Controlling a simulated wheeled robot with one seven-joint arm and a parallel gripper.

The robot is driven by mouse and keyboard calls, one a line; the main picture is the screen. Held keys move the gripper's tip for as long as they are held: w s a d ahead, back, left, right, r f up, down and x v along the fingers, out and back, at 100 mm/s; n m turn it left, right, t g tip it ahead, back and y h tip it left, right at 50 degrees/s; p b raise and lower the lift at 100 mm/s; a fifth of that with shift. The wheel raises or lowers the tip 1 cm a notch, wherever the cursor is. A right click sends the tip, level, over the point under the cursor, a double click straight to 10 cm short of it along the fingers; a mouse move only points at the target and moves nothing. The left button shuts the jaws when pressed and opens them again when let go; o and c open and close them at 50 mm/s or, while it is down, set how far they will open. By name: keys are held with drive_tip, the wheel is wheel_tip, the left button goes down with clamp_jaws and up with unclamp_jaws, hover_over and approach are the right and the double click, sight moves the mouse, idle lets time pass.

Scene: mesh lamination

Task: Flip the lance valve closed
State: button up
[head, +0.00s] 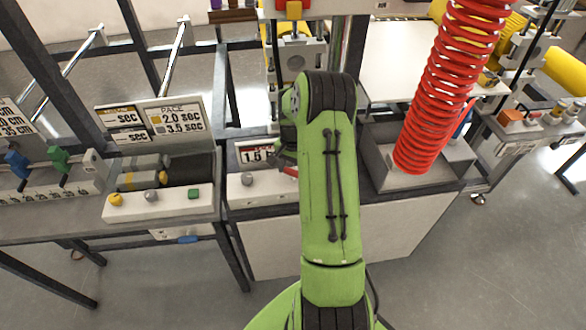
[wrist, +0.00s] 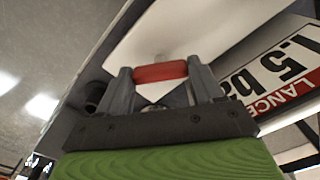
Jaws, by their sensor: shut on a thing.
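The lance valve's red handle (wrist: 161,72) lies crosswise between my two grey fingers in the wrist view. My gripper (wrist: 160,74) is shut on it, with one finger at each end of the handle. In the head view, a bit of the red handle (head: 291,172) shows beside my gripper (head: 284,160), just left of my green arm. The valve's body is mostly hidden behind my gripper and arm. The white LANCE sign (wrist: 285,75) with a red band stands right of the handle in the wrist view; it also shows in the head view (head: 252,154).
A grey knob (head: 247,179) sits on the white panel left of the handle. A control box (head: 160,204) with yellow, grey and green buttons stands further left. A red coiled hose (head: 450,85) hangs over a grey metal tray (head: 385,175) on the right.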

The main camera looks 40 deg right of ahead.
sight(293, 170)
drive_tip(key=n+b, duration=0.1)
drive_tip(key=n, duration=0.5)
drive_tip(key=shift+n+b, duration=0.3)
idle(0.5)
drive_tip(key=o, duration=1.1)
drive_tip(key=shift+c, duration=0.2)
drive_tip(key=shift+r, duration=0.15)
wheel_tip(293, 170, up, 16)
drive_tip(key=p, duration=0.1)
drive_tip(key=shift+f+p, duration=0.25)
drive_tip(key=shift+p, duration=0.05)
